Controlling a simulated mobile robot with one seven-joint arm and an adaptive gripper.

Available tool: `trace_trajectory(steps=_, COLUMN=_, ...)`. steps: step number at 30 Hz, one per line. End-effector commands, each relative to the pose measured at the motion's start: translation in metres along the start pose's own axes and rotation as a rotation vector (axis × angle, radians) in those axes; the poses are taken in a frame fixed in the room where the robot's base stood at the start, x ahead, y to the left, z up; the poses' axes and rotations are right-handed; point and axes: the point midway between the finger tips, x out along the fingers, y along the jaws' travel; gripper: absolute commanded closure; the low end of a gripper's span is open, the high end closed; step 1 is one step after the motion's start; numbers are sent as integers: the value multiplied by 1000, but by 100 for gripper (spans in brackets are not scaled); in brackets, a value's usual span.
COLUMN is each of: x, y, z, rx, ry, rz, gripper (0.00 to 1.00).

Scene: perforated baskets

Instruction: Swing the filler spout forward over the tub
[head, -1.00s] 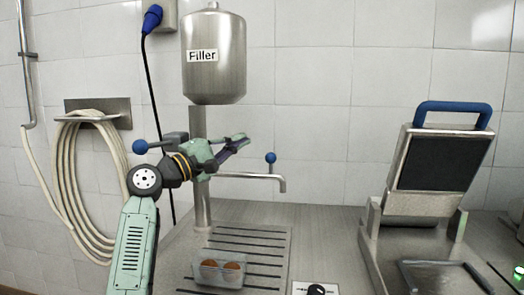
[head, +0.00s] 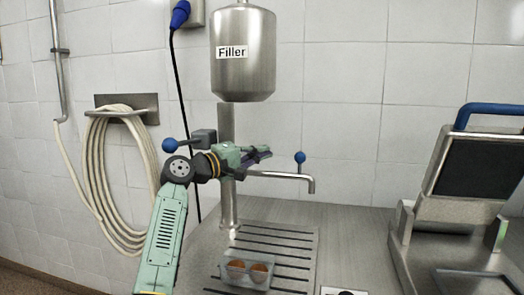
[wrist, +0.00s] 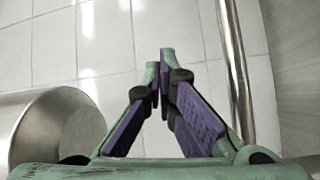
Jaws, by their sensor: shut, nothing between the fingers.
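The steel filler tank (head: 242,80), labelled "Filler", stands on a column above the drip tray. Its thin spout (head: 290,176) points right, with a bent-down end and a blue ball knob (head: 300,157). A small clear tub (head: 236,272) with brown round contents sits on the tray near the column foot, left of the spout end. My gripper (head: 268,153) is in front of the column, just above the spout, left of the knob. In the wrist view my gripper (wrist: 162,65) is shut and empty, with a steel pipe (wrist: 235,70), apparently the spout, beside its fingers.
A second blue knob (head: 169,145) on a lever sits left of the column, close to my wrist. A hose coil (head: 100,180) hangs on the wall. A hinged steel press (head: 450,205) stands right. The counter (head: 360,235) between is clear.

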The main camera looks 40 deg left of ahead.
Motion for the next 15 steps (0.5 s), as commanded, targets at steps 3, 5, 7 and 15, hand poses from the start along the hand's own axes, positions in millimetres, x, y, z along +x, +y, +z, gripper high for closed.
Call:
trace_trajectory(steps=3, x=27, y=5, z=0, rx=-1, ry=-3, rz=0, gripper=100)
trace_trajectory(steps=5, x=39, y=5, z=0, rx=-2, ry=-2, rz=1, gripper=100)
trace_trajectory(steps=7, x=51, y=5, z=0, rx=-1, ry=-2, rz=-1, gripper=100)
trace_trajectory(steps=15, x=66, y=1, z=13, rx=2, ry=2, rz=0, gripper=100)
